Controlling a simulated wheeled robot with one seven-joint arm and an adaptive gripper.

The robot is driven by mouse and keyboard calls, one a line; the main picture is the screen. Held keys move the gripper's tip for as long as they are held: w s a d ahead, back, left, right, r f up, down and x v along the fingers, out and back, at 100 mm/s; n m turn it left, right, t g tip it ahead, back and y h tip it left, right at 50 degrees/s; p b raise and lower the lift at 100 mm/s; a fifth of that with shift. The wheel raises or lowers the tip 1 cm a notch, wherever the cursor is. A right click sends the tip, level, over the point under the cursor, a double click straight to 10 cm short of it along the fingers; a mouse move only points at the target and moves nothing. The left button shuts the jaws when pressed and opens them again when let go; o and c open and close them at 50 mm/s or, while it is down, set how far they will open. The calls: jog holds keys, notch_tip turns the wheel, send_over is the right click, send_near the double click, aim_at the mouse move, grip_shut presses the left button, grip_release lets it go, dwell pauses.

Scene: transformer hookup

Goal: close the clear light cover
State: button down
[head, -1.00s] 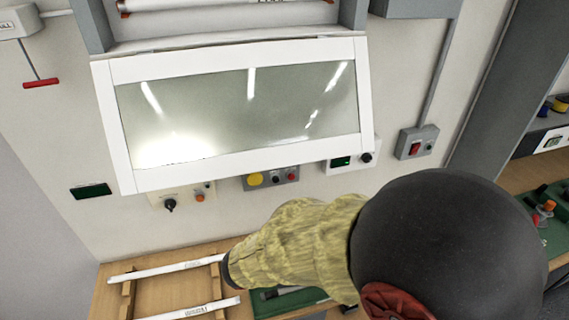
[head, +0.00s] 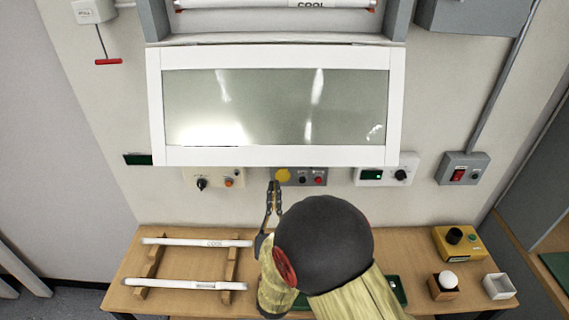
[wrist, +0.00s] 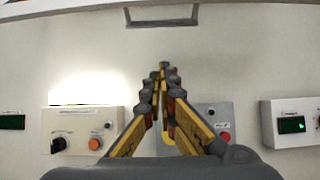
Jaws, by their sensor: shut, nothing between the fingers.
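The clear light cover (head: 275,155) is a white-framed pane hanging open below the light housing (head: 272,32), hinged along its top edge. In the head view it tilts out from the wall, above the control boxes. My gripper (head: 274,184) is shut and empty, just below the cover's lower edge and in front of the grey control box. In the wrist view my shut gripper (wrist: 162,70) points up the wall, its fingertips together. A grey frame-like edge (wrist: 162,22) shows above the fingertips; I cannot tell whether it belongs to the cover.
Control boxes line the wall: a beige one (head: 213,180), a grey one (head: 300,177) and a white one (head: 388,176). Tubes (head: 196,242) rest on wooden racks on the bench (head: 130,262). A yellow button box (head: 459,243) stands at right.

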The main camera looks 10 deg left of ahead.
aim_at(274, 160)
jog(key=p+x, duration=0.3)
jog(key=x, duration=0.7)
jog(key=s, duration=0.1)
jog(key=s+d+r, duration=0.1)
jog(key=s, duration=0.2)
jog(key=shift+d+r, duration=0.15)
jog(key=shift+r, duration=0.05)
